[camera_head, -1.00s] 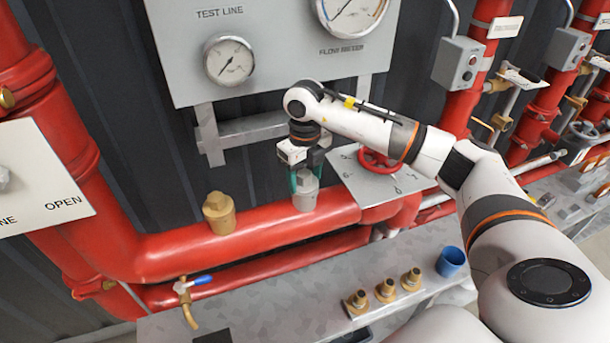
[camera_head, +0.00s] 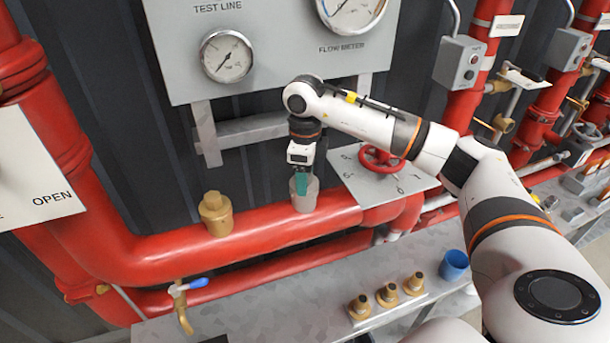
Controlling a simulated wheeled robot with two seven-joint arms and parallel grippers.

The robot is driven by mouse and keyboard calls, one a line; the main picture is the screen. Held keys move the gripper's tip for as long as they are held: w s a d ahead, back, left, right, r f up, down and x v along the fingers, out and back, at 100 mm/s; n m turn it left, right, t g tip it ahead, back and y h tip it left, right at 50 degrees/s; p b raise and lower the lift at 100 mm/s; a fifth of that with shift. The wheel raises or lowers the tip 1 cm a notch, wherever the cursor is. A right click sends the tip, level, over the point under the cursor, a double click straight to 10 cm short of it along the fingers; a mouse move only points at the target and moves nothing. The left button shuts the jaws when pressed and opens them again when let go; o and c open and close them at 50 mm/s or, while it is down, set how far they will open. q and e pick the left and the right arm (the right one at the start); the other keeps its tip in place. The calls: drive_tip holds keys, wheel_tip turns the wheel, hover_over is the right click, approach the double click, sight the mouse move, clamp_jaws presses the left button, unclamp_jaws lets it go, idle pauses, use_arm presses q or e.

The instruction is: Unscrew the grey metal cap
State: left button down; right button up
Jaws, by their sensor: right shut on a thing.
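The grey metal cap (camera_head: 308,196) stands on top of the red horizontal pipe (camera_head: 265,223), right of a brass cap (camera_head: 216,213). My right gripper (camera_head: 301,186) points down from above onto the grey cap. Its green fingers are shut on the cap, and one finger hides part of the cap's near side. The cap looks upright and seated on the pipe. My left gripper does not show.
A panel with gauges (camera_head: 226,56) hangs behind. A red handwheel (camera_head: 380,160) on a grey plate is close to the right. A blue cup (camera_head: 453,264) and several brass fittings (camera_head: 387,294) stand on the grey shelf below. A blue-handled tap (camera_head: 184,290) is at lower left.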

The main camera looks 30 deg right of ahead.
drive_tip(key=shift+r+p, duration=1.85)
drive_tip(key=shift+r, duration=1.25)
